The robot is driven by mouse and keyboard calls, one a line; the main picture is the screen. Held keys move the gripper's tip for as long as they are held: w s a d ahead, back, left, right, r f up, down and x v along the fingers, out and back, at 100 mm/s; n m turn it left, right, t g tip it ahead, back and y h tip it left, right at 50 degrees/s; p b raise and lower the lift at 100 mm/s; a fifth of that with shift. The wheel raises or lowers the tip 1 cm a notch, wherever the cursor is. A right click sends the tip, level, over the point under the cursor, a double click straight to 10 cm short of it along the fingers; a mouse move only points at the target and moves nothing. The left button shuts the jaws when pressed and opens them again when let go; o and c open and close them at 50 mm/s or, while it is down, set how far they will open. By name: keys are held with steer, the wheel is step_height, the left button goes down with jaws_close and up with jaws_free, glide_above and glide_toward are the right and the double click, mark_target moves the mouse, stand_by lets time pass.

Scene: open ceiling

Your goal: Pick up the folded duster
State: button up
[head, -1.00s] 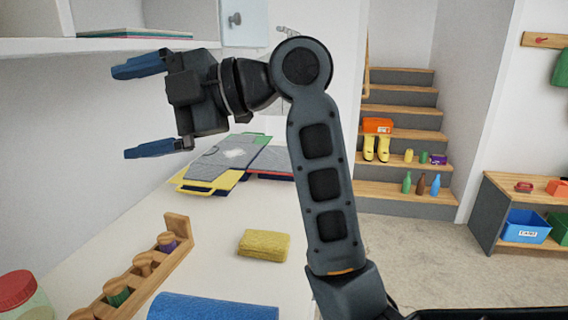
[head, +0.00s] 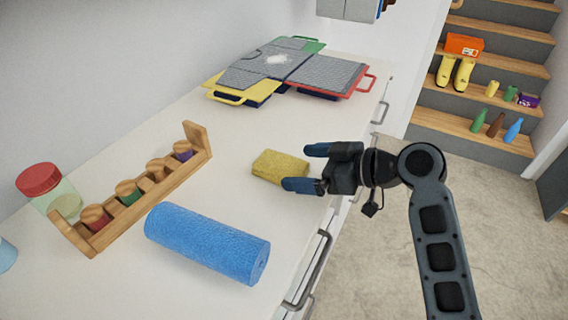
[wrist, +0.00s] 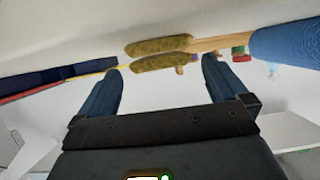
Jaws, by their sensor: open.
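The folded duster (head: 280,166) is a yellow, thick cloth pad lying flat on the white counter. In the wrist view the duster (wrist: 160,46) shows edge-on as two stacked layers, ahead of and between the fingertips. My gripper (head: 308,168) has blue fingers and is open, just right of the duster in the head view. One fingertip overlaps the duster's near right corner in the picture; I cannot tell whether they touch. Nothing is held. The open gripper (wrist: 162,68) also fills the lower wrist view.
A blue roll (head: 205,242) lies in front of the duster. A wooden rack with coloured pegs (head: 128,195) and a red-lidded jar (head: 45,185) stand left. Drawer handles (head: 310,275) line the counter's right side.

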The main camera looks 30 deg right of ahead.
mark_target(282, 162)
steer(key=w+a, duration=0.1)
steer(key=w, duration=0.1)
steer(key=w+a+p, duration=0.1)
steer(key=w+a, duration=0.1)
steer(key=shift+a+f, duration=0.15)
steer(key=shift+f, duration=0.25)
steer(key=shift+w+a+f, duration=0.15)
steer(key=shift+w, duration=0.05)
steer(key=shift+c, duration=0.2)
steer(key=c, duration=0.9)
